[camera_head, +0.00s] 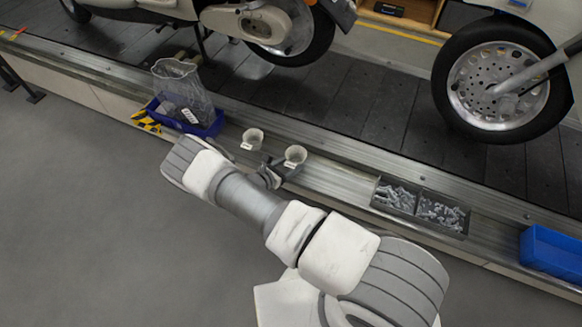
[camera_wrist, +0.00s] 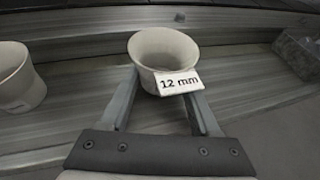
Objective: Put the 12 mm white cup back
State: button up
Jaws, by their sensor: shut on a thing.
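The white cup with the "12 mm" label (camera_wrist: 162,50) is between the two fingers of my gripper (camera_wrist: 163,88) in the wrist view, mouth up and near upright. My gripper is shut on it. In the head view this cup (camera_head: 295,154) is the right one of two white cups, at the end of my gripper (camera_head: 284,168), over the metal ledge. I cannot tell whether its base touches the ledge. The cup's inside looks empty near the rim; its bottom is hidden.
A second white cup (camera_head: 253,138) stands on the ledge to the left; it also shows in the wrist view (camera_wrist: 18,78). Further left is a blue tray (camera_head: 208,127) with a clear bag. To the right are bins of metal parts (camera_head: 420,209) and a blue bin (camera_head: 552,256).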

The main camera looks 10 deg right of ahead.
jog(key=shift+f, duration=0.2)
jog(key=shift+f, duration=0.3)
jog(key=o, duration=1.3)
jog(key=shift+r, duration=0.1)
jog(key=shift+r, duration=0.1)
